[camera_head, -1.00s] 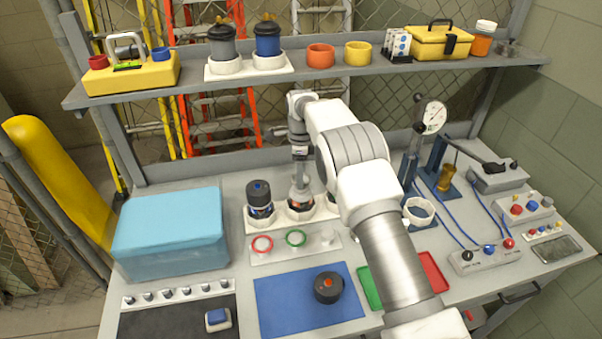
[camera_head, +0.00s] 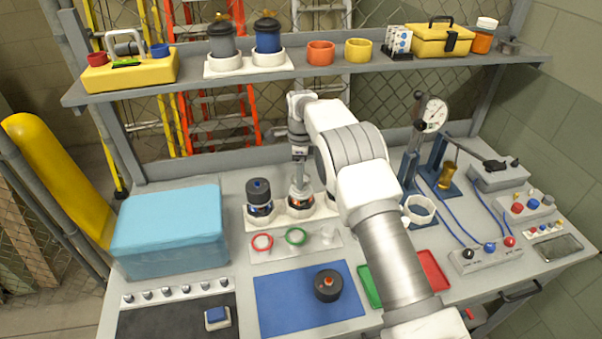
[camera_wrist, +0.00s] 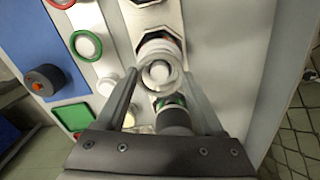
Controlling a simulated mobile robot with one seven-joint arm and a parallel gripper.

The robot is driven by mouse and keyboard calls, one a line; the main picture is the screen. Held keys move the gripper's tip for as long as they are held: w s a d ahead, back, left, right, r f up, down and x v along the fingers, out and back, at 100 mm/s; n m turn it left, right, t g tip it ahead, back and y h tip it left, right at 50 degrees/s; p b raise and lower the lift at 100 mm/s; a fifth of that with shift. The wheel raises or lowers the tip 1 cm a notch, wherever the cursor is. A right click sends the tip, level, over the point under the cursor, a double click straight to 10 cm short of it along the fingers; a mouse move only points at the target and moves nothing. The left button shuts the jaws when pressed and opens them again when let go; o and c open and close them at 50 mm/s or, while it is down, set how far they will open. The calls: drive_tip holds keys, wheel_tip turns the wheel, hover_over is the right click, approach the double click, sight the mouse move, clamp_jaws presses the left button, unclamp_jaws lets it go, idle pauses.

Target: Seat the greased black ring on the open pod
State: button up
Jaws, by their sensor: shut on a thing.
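My gripper (camera_head: 300,187) is low over the middle pod of the white rack (camera_head: 248,224). In the wrist view its fingers (camera_wrist: 160,92) close around a round, pale, shiny rim, which I take to be the greased ring (camera_wrist: 160,74); its black colour does not show clearly. The open pod (camera_wrist: 158,46) stands upright in its nest just under the ring. I cannot tell whether the ring touches it or is fully down on it. A pod with a black cap (camera_head: 258,190) stands in the left nest. The right nest is mostly hidden by my arm.
In front is a plate with a red ring (camera_head: 262,242), a green ring (camera_head: 296,236) and a bare pale peg (camera_head: 328,235). A black knob part (camera_head: 328,285) sits on a blue mat (camera_head: 280,310). A blue box (camera_head: 170,230) stands left; a gauge stand (camera_head: 433,115) stands right.

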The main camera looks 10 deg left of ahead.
drive_tip(key=shift+f+b, duration=0.6)
drive_tip(key=shift+f, duration=0.35)
idle(0.5)
idle(0.3)
drive_tip(key=o, duration=1.3)
wheel_tip(320, 180, up, 18)
drive_tip(key=shift+f, duration=0.25)
